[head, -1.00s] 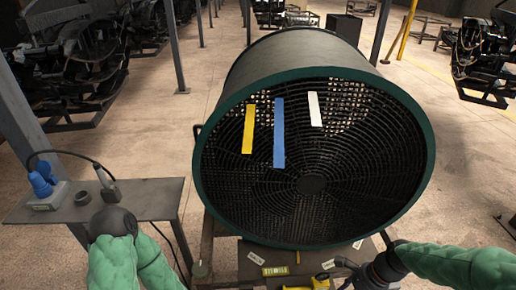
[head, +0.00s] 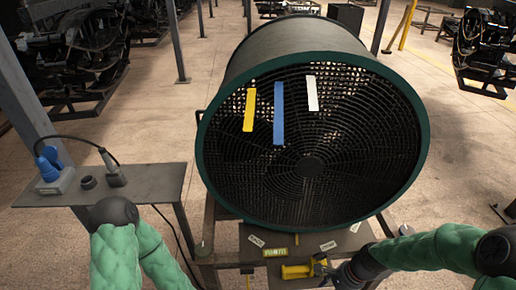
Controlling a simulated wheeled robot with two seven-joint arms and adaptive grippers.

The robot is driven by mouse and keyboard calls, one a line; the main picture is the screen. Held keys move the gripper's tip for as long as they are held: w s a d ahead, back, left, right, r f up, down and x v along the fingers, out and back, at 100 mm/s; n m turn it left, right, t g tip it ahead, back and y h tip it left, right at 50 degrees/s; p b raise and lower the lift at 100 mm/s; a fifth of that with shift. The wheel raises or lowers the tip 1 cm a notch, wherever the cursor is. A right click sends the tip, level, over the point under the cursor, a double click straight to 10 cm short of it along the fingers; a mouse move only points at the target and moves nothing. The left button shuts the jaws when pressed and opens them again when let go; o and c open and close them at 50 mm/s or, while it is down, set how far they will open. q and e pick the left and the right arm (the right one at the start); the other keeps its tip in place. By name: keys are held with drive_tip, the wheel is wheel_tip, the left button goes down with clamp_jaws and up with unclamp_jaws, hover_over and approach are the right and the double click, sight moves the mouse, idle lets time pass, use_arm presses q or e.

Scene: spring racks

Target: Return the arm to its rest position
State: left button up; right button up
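My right arm, in a green sleeve, comes in from the right in the head view. Its dark wrist ends at the bottom, where my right gripper (head: 330,270) is small and dark beside a yellow handle-like part (head: 297,271). I cannot tell whether its fingers are open or touch that part. My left arm, also in a green sleeve, is folded at the lower left with its dark joint in front of the small table. My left gripper is out of view.
A large drum fan (head: 312,165) with yellow, blue and white strips fills the middle. A small grey table (head: 150,185) at left carries a blue plug (head: 48,162), a dark ring (head: 88,182) and a cabled connector (head: 113,172). Labels lie below the fan. Posts and racks stand behind.

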drive_tip(key=s+a+f+n, duration=0.3)
drive_tip(key=a+f+n, duration=0.2)
drive_tip(key=a+f, duration=0.1)
drive_tip(key=s+a+f+n, duration=0.3)
drive_tip(key=a+f+n, duration=0.3)
drive_tip(key=f, duration=0.3)
drive_tip(key=shift+s+f, duration=0.2)
drive_tip(key=shift+s, duration=0.1)
